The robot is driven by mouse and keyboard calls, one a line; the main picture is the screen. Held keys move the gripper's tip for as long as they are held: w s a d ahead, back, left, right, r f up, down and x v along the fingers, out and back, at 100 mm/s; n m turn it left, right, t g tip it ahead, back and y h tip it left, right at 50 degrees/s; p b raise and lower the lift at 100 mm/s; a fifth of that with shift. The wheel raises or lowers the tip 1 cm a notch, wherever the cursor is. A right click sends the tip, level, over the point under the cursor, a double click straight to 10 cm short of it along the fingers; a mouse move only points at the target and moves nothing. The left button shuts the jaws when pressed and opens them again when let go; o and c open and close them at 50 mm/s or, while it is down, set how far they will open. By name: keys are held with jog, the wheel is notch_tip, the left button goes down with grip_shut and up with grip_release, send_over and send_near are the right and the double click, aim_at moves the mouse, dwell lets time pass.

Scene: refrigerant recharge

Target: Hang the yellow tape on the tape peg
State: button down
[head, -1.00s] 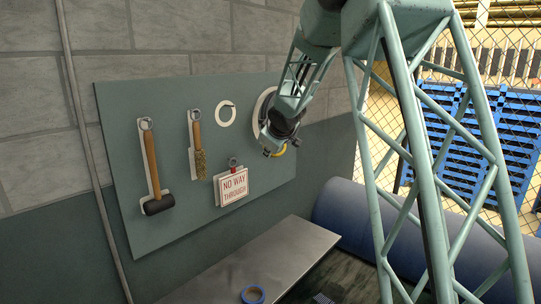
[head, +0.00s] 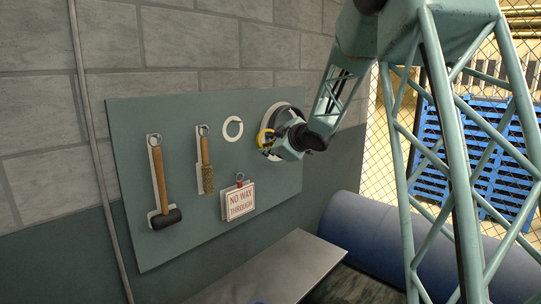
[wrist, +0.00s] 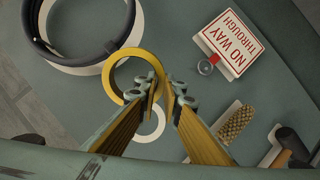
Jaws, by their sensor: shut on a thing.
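The yellow tape (head: 262,139) is a ring held at the tips of my gripper (head: 270,147), in front of the tool board, right of the white ring mark (head: 232,119). In the wrist view the yellow tape (wrist: 112,68) is gripped by its rim between the two fingers (wrist: 162,88). The white ring mark (wrist: 140,137) shows behind the fingers, partly hidden. A small dark peg seems to sit at this mark in the head view. The tape looks apart from the mark; its distance to the board is unclear.
A black ring (wrist: 38,45) hangs right of the mark in the head view, behind my arm. The NO WAY THROUGH sign (head: 238,202), brush (head: 206,172) and mallet (head: 162,190) also hang on the board (head: 125,120). A metal bench (head: 270,270) stands below.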

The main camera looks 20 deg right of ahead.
jog(key=s+a+r+n+y+p, duration=0.1)
jog(key=s+a+r+n+y, duration=0.2)
jog(key=s+a+r+y, duration=0.1)
jog(key=shift+s+a+r+y, duration=0.25)
jog(key=shift+a+r+y, duration=0.25)
jog(key=shift+r, duration=0.45)
jog(key=shift+w+a, duration=0.25)
jog(key=shift+w, duration=0.1)
jog(key=r+p+x, duration=0.1)
jog(key=x, duration=0.6)
jog(key=shift+w, duration=0.4)
dwell(1.0)
jog(key=shift+a, duration=0.15)
dwell(0.7)
jog(key=shift+w+a+f, duration=0.35)
jog(key=shift+w+f, duration=0.2)
jog(key=shift+w, duration=0.05)
dwell(1.6)
dwell(0.7)
jog(key=c, duration=2.7)
grip_release()
